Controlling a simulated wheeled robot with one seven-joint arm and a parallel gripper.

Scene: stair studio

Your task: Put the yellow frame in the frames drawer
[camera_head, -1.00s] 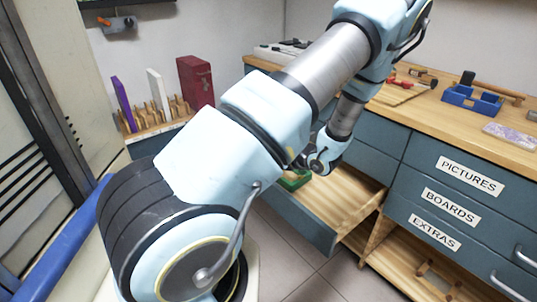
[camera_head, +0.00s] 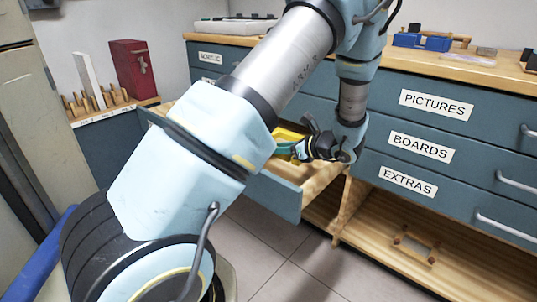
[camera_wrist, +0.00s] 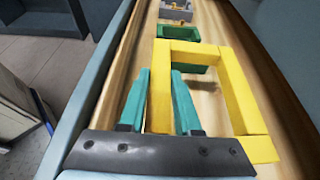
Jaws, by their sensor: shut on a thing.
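The yellow frame (camera_wrist: 232,92) is a thick-barred rectangle. My gripper (camera_wrist: 160,72) is shut on its left bar, with a teal finger on each side. In the wrist view the frame is over the wooden floor of an open drawer (camera_wrist: 140,55); I cannot tell whether it touches the floor. A green frame (camera_wrist: 178,32) and a grey frame (camera_wrist: 176,10) lie further along in this drawer. In the head view the yellow frame (camera_head: 288,135) shows partly behind my arm, at the open drawer (camera_head: 272,192). No label shows on this drawer.
Shut drawers labelled PICTURES (camera_head: 436,104), BOARDS (camera_head: 420,147) and EXTRAS (camera_head: 408,181) are to the right.

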